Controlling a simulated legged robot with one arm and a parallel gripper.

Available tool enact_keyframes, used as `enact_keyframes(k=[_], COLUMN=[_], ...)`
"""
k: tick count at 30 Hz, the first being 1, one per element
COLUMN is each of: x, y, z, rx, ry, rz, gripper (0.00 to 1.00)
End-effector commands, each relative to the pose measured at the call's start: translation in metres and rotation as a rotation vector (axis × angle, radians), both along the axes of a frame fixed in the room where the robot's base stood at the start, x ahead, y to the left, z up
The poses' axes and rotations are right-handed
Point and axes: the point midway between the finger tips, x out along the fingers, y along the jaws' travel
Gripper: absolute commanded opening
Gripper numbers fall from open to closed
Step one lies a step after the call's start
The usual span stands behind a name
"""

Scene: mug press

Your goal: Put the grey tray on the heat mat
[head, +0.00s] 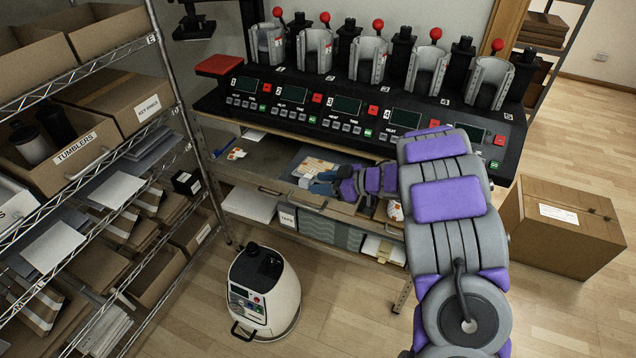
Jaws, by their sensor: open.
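My gripper (318,183) reaches into the workbench under the mug press, its jaws pointing left. It is open, but its fingertips are small and partly hidden by my own arm. A small white item shows just left of the fingers; I cannot tell whether they touch it. A flat dark grey piece (303,155) lies on the bench's upper shelf behind my gripper, partly under a printed sheet (317,167). I cannot tell whether it is the grey tray. I cannot pick out the heat mat with certainty.
The black mug press (345,105) with several mug clamps stands above the bench. A red pad (219,65) sits at its left end. Wire shelving with boxes (70,158) stands left. A white machine (264,290) is on the floor, a cardboard box (565,225) right.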

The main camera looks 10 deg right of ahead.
Motion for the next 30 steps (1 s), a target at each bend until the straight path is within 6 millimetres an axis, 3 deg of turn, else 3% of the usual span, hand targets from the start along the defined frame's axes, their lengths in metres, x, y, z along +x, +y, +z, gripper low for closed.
enact_keyframes(k=[9, 19, 25, 30], x=[-0.035, -0.054, -0.050, -0.016], y=[-0.053, -0.076, -0.079, -0.103], z=[0.029, 0.039, 0.042, 0.069], rx=[-0.002, 0.000, -0.022, -0.194], ry=[-0.001, 0.000, -0.010, -0.083], rz=[-0.006, 0.001, -0.019, -0.188], gripper=[0.46, 0.46, 0.46, 0.46])
